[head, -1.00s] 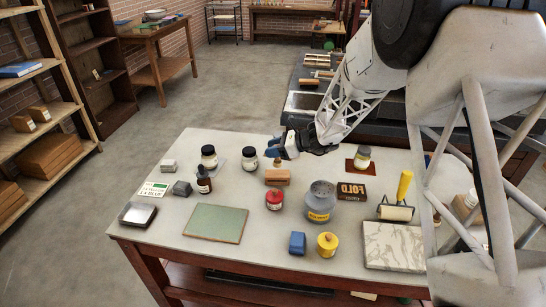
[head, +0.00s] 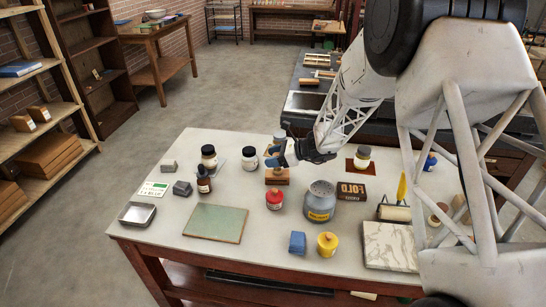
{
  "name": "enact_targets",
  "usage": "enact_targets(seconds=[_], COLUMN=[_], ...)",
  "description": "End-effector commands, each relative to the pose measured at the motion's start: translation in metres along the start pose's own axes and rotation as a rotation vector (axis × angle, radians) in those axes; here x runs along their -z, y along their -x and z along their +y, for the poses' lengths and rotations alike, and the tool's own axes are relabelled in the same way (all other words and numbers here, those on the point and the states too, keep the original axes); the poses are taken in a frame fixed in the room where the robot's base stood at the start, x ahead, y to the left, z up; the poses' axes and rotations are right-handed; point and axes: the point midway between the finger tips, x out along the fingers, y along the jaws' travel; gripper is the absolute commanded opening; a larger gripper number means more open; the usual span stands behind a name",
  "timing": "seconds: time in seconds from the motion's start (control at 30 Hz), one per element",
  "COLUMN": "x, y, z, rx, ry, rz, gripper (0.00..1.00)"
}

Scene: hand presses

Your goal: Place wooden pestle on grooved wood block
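The grooved wood block (head: 277,180) lies on the pale worktable, behind the red-lidded jar. A small brown piece, which looks like the wooden pestle (head: 277,170), shows at the top of the block. It is small and partly covered by my gripper, so I cannot tell whether it rests in the groove. My gripper (head: 276,151) is just above and behind the block. I see no clear grip on the pestle.
A grey canister (head: 320,203), a red jar (head: 275,200) and a FOLD box (head: 351,192) stand near the block. A green mat (head: 216,223) lies at front left. A yellow pot (head: 327,245) is near the front edge.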

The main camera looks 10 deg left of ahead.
Motion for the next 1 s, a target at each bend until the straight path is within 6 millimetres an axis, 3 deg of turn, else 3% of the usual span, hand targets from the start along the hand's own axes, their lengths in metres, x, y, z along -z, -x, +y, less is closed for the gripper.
enact_targets(seconds=[0.57, 1.0], x=[-0.003, -0.003], y=[0.008, 0.067], z=[0.000, 0.000], rx=[0.001, 0.002], ry=[0.001, 0.000], rz=[0.000, 0.000], gripper=[0.65, 0.65])
